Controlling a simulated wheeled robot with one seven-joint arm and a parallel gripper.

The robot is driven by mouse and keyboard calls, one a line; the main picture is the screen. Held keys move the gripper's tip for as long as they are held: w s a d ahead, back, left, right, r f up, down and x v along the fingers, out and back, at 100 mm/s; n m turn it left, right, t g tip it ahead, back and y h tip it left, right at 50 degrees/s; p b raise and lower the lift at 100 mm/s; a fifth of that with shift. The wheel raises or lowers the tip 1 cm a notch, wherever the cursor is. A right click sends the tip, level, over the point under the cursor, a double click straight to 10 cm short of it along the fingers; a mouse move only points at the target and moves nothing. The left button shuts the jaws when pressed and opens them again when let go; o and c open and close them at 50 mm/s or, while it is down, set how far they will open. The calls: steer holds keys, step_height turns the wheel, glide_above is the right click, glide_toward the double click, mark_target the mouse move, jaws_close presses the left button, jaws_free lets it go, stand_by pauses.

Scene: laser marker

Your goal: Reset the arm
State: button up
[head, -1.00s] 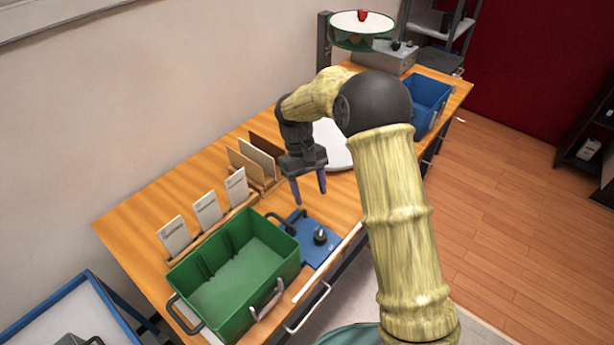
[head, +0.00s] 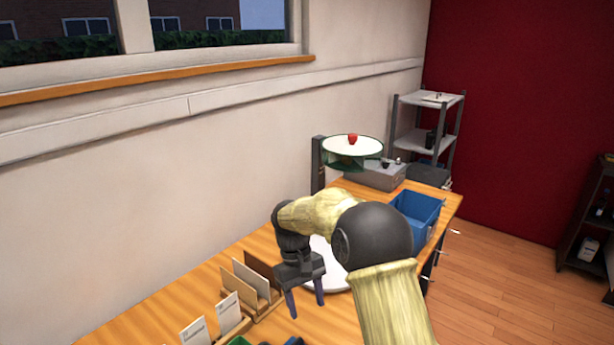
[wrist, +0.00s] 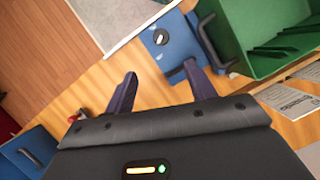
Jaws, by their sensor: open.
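My gripper (head: 305,300) is open and empty, pointing down above the wooden table (head: 215,272). Its two dark purple fingers are spread apart in the wrist view (wrist: 163,88). In the head view it hangs to the right of the upright card holder (head: 250,290) and in front of a white round object (head: 335,282), which my arm partly hides. The wrist view shows a blue plate with a dark knob (wrist: 172,48) on the table beyond the fingers, with a green bin (wrist: 255,25) to its right.
A blue bin (head: 416,214) stands at the table's far right. Behind it are a grey box (head: 372,177) and the laser marker's round green-rimmed unit (head: 352,152). White cards in a stand (head: 194,331) are at the bottom. A shelf (head: 428,100) stands in the far corner.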

steer(key=s+d+m+t+y, duration=0.2)
steer(key=s+d+m+t, duration=0.4)
steer(key=s+d, duration=1)
steer(key=shift+s+r, duration=0.45)
steer(key=shift+s, duration=0.7)
steer(key=shift+s, duration=0.1)
steer(key=shift+a, duration=0.1)
stand_by(1.7)
